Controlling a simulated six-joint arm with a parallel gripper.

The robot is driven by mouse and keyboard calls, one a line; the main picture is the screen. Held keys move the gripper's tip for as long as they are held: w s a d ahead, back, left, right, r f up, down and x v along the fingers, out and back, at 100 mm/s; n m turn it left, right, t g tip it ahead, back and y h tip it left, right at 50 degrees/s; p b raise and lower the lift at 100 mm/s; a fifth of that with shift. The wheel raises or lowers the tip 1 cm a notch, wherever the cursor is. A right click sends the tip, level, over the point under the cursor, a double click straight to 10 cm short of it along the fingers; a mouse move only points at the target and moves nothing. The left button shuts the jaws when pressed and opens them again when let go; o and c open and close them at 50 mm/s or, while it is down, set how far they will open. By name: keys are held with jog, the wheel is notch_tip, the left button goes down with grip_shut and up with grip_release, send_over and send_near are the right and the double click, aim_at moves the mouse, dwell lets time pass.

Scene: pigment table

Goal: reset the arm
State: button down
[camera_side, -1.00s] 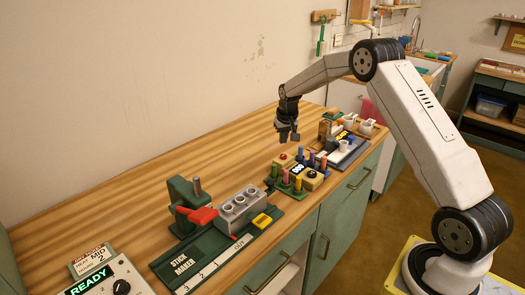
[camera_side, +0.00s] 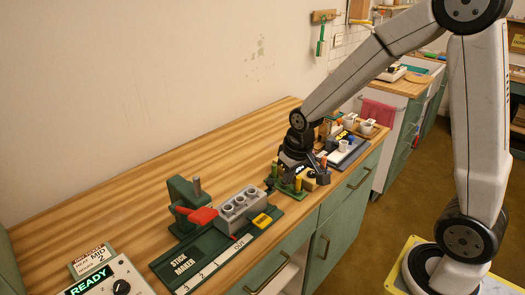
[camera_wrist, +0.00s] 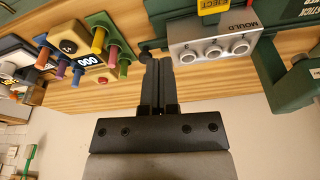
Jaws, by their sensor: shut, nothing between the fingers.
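My gripper (camera_side: 288,178) is low over the wooden table in the side view, in front of the green rack with coloured sticks, and hides part of it. In the wrist view my gripper (camera_wrist: 158,68) has its two black fingers together, with nothing held between them. The fingers point between the stick rack (camera_wrist: 128,68) and the grey mould block (camera_wrist: 215,52). I cannot tell whether the fingertips touch anything.
The stick maker (camera_side: 176,265) with its grey mould (camera_side: 240,203) and red lever (camera_side: 203,215) stands left of my gripper. A control box reading READY (camera_side: 108,280) is at front left. White cups (camera_side: 366,126) stand behind. The table's left back (camera_side: 190,150) is clear.

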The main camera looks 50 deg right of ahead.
jog(key=s+a+f+n, duration=0.1)
jog(key=s+a, duration=0.3)
jog(key=s, duration=0.6)
jog(key=shift+n, duration=0.3)
jog(key=shift+a, duration=0.1)
